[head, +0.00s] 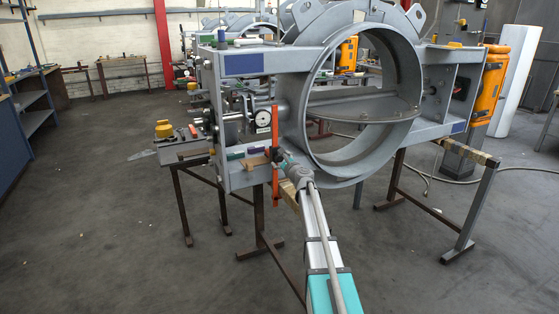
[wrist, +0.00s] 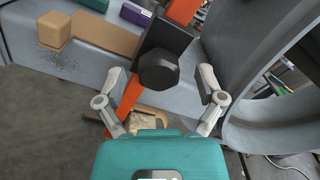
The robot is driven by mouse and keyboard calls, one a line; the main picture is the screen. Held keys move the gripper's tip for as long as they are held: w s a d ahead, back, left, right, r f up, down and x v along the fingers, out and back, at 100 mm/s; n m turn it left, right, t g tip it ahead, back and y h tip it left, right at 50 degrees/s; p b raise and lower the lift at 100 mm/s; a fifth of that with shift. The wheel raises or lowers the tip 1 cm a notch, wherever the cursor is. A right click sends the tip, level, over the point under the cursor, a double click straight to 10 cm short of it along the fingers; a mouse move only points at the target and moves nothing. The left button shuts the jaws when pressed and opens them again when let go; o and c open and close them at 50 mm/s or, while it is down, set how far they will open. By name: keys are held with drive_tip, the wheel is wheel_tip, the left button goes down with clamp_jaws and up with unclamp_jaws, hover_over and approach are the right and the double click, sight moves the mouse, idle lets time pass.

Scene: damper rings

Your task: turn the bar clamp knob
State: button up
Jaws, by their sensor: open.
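The bar clamp has a long orange bar (head: 275,185) that stands upright at the frame's front edge, left of the big ring. Its bar also shows in the wrist view (wrist: 128,98), running behind the knob. The clamp knob (wrist: 159,72) is black and faceted, below a black clamp body (wrist: 165,38). My gripper (wrist: 160,80) is open, with one finger on each side of the knob and a visible gap to both. In the head view my gripper (head: 284,164) is at the clamp; the knob is hard to make out there.
A grey damper ring (head: 283,130) stands close on the right, its curved wall near my right finger. A side table (head: 185,150) holds small tools. The floor at left is open.

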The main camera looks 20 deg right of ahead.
drive_tip(key=shift+s, duration=0.35)
drive_tip(key=shift+s, duration=0.35)
drive_tip(key=shift+s, duration=0.3)
drive_tip(key=shift+s+d, duration=0.15)
drive_tip(key=shift+s, duration=2.7)
drive_tip(key=shift+c, duration=0.8)
drive_tip(key=n, duration=0.8)
drive_tip(key=w+n, duration=0.1)
drive_tip(key=n, duration=0.2)
drive_tip(key=shift+f+n, duration=0.15)
drive_tip(key=shift+n, duration=0.25)
